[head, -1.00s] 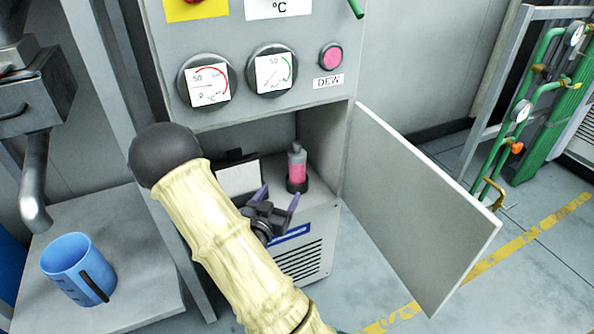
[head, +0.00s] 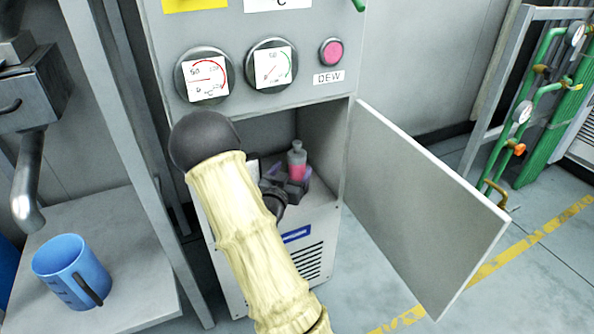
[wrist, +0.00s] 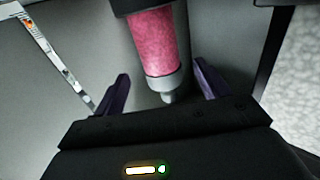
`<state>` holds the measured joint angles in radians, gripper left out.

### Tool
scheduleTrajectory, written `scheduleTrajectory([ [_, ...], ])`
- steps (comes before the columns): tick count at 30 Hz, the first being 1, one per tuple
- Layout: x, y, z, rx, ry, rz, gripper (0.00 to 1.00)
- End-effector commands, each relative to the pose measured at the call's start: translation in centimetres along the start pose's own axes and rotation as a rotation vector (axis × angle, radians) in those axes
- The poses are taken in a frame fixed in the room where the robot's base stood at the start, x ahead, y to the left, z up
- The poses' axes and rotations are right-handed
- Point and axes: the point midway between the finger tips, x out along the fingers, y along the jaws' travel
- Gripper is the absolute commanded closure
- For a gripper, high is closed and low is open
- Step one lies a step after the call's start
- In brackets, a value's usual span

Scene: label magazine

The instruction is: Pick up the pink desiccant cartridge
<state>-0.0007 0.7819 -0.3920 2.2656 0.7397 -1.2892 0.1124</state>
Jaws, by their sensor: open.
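The pink desiccant cartridge (head: 297,164) stands upright inside the open cabinet compartment, a clear body with pink filling and a grey top. In the wrist view the cartridge (wrist: 155,45) shows its pink body and its grey nozzle end between the two purple fingers. My gripper (wrist: 163,92) is open, with one finger on each side of the cartridge's nozzle end and a visible gap on both sides. In the head view my gripper (head: 287,187) is at the compartment mouth, just in front of the cartridge, and partly hides its lower part.
The cabinet door (head: 425,205) stands open to the right of the compartment. A pale card or box (head: 253,168) is in the compartment, mostly behind my arm. A blue mug (head: 72,272) stands on the left bench. Gauges (head: 271,65) and a pink DEW indicator (head: 331,52) are above.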

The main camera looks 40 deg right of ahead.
Motion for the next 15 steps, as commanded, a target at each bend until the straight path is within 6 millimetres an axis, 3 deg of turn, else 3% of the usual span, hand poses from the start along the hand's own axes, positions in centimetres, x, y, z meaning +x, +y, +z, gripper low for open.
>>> scheduleTrajectory([
  [12,4.8,-0.2,0.2,0.002,0.002,0.000,0.25],
  [15,5.2,-0.2,0.1,0.000,0.001,0.000,0.25],
])
